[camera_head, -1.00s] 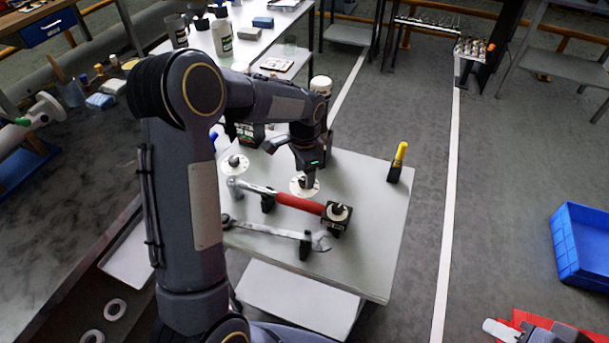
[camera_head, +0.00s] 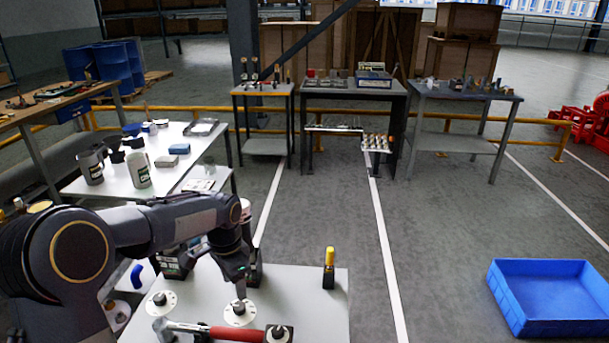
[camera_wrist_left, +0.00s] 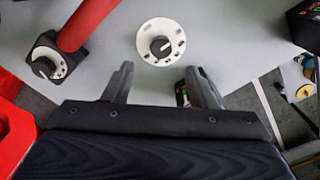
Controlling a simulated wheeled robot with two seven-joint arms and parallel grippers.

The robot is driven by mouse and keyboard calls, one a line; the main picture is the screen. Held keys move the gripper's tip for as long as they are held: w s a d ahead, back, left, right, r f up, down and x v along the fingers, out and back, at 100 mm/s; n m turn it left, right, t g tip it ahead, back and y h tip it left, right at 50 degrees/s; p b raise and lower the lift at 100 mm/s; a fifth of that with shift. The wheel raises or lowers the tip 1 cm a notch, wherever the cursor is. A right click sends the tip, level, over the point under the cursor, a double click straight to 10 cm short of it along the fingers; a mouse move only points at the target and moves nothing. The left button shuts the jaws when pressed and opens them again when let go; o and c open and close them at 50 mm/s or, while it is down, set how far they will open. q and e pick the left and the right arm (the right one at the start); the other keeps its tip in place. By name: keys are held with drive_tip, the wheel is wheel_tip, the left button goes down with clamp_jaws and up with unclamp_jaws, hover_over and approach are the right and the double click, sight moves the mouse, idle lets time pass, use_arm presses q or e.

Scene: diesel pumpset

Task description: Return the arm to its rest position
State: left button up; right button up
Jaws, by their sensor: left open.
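My left arm comes in from the left in the head view. Its gripper (camera_head: 240,286) points down over the grey-white table (camera_head: 318,308), above a white round disc with a dark knob (camera_head: 239,313). In the left wrist view the two fingers of the gripper (camera_wrist_left: 163,84) stand apart with nothing between them. The white disc (camera_wrist_left: 161,42) lies beyond the fingertips, apart from them. My right gripper is not in view.
A red-handled hammer (camera_head: 220,332) lies at the table's near side. A yellow-topped black item (camera_head: 328,268) stands at the right. Another white disc (camera_head: 161,302) lies at left. A blue crate (camera_head: 550,297) sits on the floor at right, beyond clear floor.

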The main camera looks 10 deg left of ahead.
use_arm(q)
drive_tip(key=s+r+n+t+h+p, duration=0.1)
drive_tip(key=s+r+n, duration=0.2)
drive_tip(key=s+r, duration=0.3)
drive_tip(key=s+r+n+t+h, duration=0.15)
drive_tip(key=s+r, duration=0.25)
drive_tip(key=s, duration=0.5)
drive_tip(key=s+d+n+t, duration=0.1)
drive_tip(key=s+d+n, duration=0.1)
drive_tip(key=s, duration=0.4)
drive_tip(key=s+d+n+t+h+p, duration=0.1)
drive_tip(key=s+n+t, duration=0.1)
drive_tip(key=s, duration=0.4)
drive_tip(key=shift+d+f+n, duration=0.4)
drive_tip(key=shift+f+n, duration=0.05)
drive_tip(key=shift+n, duration=0.3)
